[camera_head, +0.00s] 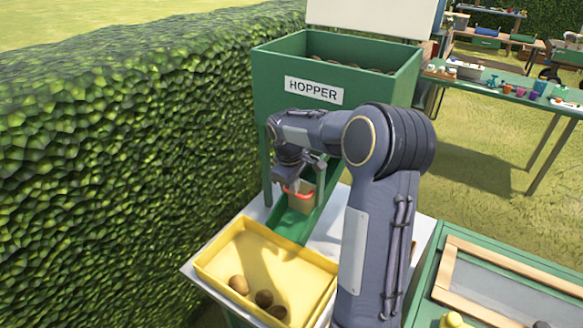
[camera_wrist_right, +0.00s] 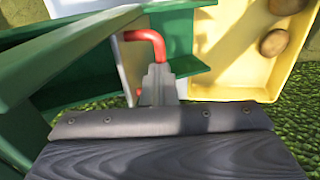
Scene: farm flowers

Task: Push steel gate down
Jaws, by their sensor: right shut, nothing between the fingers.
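The steel gate (camera_head: 306,203) is a small upright plate across the green chute (camera_head: 290,226) below the hopper (camera_head: 268,88). A red bent handle (camera_head: 298,191) is on it. In the right wrist view the handle (camera_wrist_right: 147,36) arches just past my fingertips, and a pale plate (camera_wrist_right: 128,70) shows beside it. My right gripper (camera_wrist_right: 158,78) is shut and empty, right at the red handle; I cannot tell whether it touches. In the head view my right gripper (camera_head: 290,177) is above the handle, partly hidden by my wrist. My left gripper is out of view.
A yellow tray (camera_head: 215,262) with several brown round bulbs (camera_head: 264,298) sits at the chute's lower end. A hedge (camera_head: 100,150) stands close on the left. A green-framed screen box (camera_head: 500,285) is at the lower right. Tables with pots (camera_head: 507,88) stand at the back right.

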